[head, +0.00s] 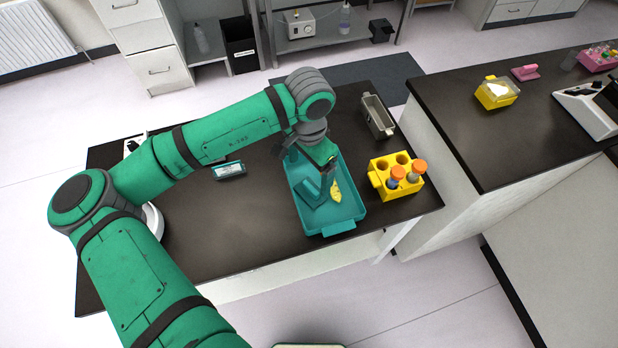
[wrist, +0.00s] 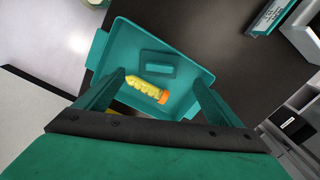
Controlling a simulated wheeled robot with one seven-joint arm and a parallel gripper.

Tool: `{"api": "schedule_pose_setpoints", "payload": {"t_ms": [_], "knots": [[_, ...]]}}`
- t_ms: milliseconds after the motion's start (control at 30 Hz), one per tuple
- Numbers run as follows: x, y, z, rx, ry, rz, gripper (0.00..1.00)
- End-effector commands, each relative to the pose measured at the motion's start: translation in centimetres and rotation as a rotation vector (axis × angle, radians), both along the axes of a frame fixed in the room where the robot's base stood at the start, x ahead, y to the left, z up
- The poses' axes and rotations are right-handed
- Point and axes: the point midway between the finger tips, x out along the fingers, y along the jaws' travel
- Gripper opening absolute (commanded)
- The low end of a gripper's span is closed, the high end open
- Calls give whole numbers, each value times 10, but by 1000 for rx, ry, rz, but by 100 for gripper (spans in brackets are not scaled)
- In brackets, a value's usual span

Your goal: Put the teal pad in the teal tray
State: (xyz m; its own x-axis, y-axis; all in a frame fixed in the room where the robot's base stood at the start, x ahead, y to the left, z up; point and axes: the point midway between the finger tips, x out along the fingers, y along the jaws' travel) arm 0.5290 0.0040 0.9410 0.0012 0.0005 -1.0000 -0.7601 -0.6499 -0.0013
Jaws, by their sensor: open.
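The teal tray (head: 345,215) stands on the dark bench; it also shows in the wrist view (wrist: 205,72). A teal pad (head: 312,188) with a raised grip lies inside the tray, and the wrist view shows it (wrist: 157,64) flat on the tray floor. A yellow tube with an orange cap (wrist: 148,89) lies beside the pad in the tray; the head view shows its yellow part (head: 336,190). My gripper (head: 322,165) is open above the tray, its fingers spread on either side of the tube in the wrist view (wrist: 159,78). Nothing is held.
A yellow rack (head: 378,180) with two orange-capped tubes stands right of the tray. A grey bin (head: 377,117) is behind it. A teal labelled box (head: 230,171) lies left of the tray. A second bench (head: 510,125) stands to the right, with a pink pad (head: 525,73).

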Motion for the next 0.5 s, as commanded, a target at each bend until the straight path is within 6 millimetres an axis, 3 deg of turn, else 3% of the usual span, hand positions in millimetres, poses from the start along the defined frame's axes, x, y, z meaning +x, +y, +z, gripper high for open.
{"api": "schedule_pose_setpoints", "payload": {"t_ms": [200, 500], "knots": [[0, 0, 19, 0, 0, -1, 88], [0, 0, 21, -1, 1, 0, 88]]}}
